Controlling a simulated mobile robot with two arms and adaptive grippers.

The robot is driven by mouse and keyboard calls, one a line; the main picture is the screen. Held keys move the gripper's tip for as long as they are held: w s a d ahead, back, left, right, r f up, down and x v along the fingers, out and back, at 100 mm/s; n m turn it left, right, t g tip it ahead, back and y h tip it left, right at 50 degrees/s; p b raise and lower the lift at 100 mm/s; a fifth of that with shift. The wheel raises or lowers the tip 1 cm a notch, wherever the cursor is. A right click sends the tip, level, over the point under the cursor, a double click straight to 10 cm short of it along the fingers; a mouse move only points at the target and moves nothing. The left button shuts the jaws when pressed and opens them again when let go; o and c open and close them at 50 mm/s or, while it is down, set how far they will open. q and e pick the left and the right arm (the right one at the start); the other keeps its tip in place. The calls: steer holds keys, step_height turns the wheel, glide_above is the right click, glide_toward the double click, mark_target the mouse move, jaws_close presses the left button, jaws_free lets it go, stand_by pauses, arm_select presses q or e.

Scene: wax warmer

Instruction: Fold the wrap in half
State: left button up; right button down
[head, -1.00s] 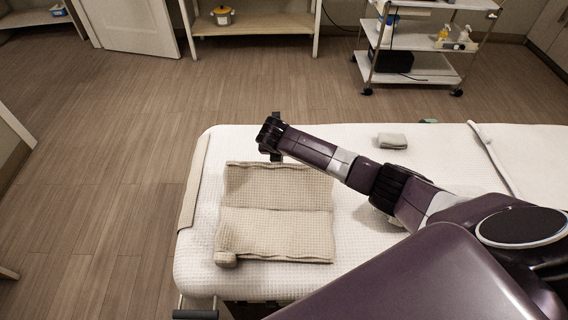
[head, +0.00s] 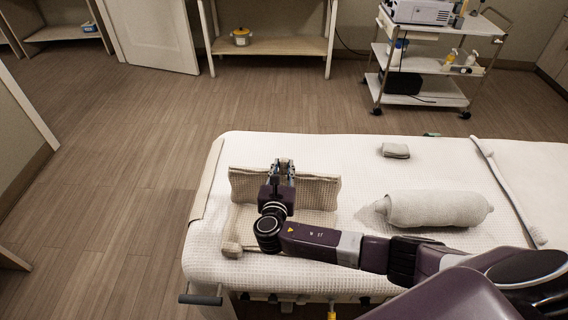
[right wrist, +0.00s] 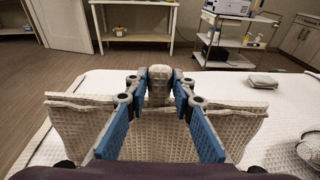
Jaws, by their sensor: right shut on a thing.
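The beige waffle-weave wrap (head: 318,194) lies near the left end of the white-covered table. Its far edge is lifted into a fold standing up across its width. My right gripper (head: 284,172) is over the middle of that edge, shut on the wrap. In the right wrist view the blue-padded fingers (right wrist: 160,98) close on a bunched bit of the edge, and the wrap (right wrist: 85,122) hangs down on both sides. My right forearm and wrist hide much of the near half. My left gripper is not in view.
A small rolled cloth (head: 232,250) sits at the wrap's near left corner. A long wrapped bolster (head: 438,208) lies to the right, with a small folded cloth (head: 396,150) behind it. A trolley (head: 425,95) stands beyond.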

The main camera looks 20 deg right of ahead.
steer(key=shift+s+a+t+h, duration=0.3)
steer(key=shift+s+a+t, duration=0.15)
steer(key=shift+s, duration=0.25)
steer(key=c, duration=1.6)
jaws_free()
steer(key=shift+d, duration=0.1)
steer(key=v, duration=1.2)
steer(key=shift+c, duration=0.7)
